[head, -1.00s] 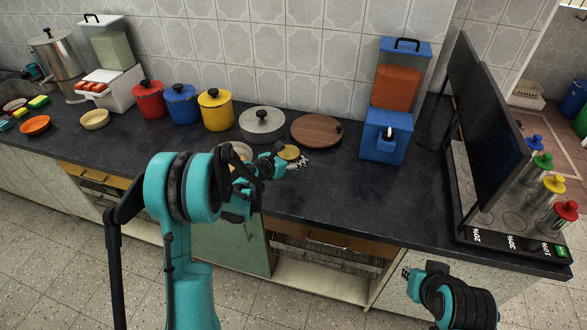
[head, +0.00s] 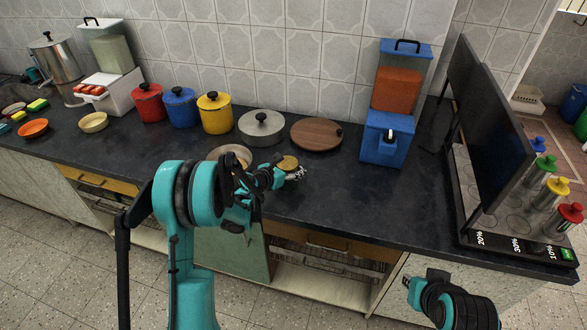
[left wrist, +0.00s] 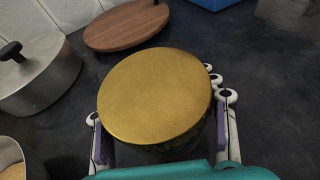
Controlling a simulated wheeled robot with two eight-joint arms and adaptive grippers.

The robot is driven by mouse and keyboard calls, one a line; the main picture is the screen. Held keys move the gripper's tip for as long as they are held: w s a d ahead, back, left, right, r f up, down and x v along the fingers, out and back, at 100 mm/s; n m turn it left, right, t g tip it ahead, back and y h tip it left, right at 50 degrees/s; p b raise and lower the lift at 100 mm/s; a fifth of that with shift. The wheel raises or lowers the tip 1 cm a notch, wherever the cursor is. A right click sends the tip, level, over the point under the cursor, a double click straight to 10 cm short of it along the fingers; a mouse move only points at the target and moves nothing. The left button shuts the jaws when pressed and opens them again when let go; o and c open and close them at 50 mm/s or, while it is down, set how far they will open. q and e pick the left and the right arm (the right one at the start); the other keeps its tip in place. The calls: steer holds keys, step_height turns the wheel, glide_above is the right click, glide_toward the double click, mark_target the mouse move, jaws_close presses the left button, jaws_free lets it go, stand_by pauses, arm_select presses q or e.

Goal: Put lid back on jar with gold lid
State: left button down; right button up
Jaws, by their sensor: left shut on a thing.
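The gold lid (head: 288,162) is a flat, round gold disc at my left gripper. In the left wrist view the gold lid (left wrist: 156,95) fills the middle, with finger parts on both sides of it. My left gripper (head: 293,171) is shut on it, over the counter; a dark part shows under its front rim, too shadowed to make out. A round open container (head: 232,152) with a tan inside stands to the left, partly behind my left arm. It shows in part at the lower left of the wrist view (left wrist: 12,158). My right gripper (head: 410,284) is low at the right, away from these.
Behind are a grey lidded pot (head: 261,128), a wooden disc with a dark knob (head: 317,134) and a blue dispenser (head: 385,138). Red, blue and yellow (head: 215,113) pots stand left. A dark screen (head: 492,125) stands right. The counter is clear between dispenser and front edge.

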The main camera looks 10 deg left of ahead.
arm_select(q)
steer(key=shift+f, duration=0.1)
steer(key=shift+f, duration=0.15)
steer(key=shift+c, duration=2.4)
jaws_free()
steer(key=shift+r, duration=0.3)
steer(key=p+v, duration=0.3)
steer(key=v, duration=0.9)
